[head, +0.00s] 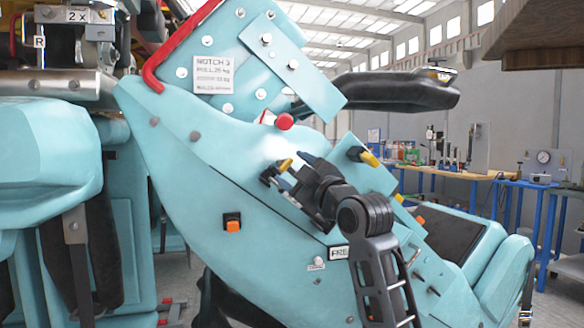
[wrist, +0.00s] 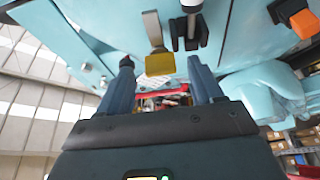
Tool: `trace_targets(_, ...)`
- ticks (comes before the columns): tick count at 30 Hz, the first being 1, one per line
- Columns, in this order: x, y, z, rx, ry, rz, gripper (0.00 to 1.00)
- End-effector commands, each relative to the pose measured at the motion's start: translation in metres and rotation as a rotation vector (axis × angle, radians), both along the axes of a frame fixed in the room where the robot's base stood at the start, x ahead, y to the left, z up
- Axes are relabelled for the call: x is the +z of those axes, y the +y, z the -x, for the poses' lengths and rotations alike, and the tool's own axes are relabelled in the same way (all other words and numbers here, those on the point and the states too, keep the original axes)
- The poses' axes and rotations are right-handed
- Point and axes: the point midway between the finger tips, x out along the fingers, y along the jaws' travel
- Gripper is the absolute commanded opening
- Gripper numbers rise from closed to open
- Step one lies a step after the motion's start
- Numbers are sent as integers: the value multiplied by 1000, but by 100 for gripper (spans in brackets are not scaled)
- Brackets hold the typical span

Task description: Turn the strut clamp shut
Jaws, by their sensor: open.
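A black bracket with a metal pin (wrist: 188,32) is beside the lever in the wrist view. My gripper hides part of the clamp's base in the head view.
A second yellow-tipped lever (head: 368,157) is up and right of my gripper. A red knob (head: 284,121) is above, and an orange button (head: 232,226) sits lower left. A black armrest (head: 390,91) juts out right. Workbenches (head: 455,170) stand behind.

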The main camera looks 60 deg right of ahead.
Motion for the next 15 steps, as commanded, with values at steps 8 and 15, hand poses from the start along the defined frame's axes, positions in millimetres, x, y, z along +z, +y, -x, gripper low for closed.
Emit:
trace_targets(8, 3, -7, -11, 0, 1, 1, 66)
trace_targets(15, 3, -6, -11, 0, 0, 0, 59)
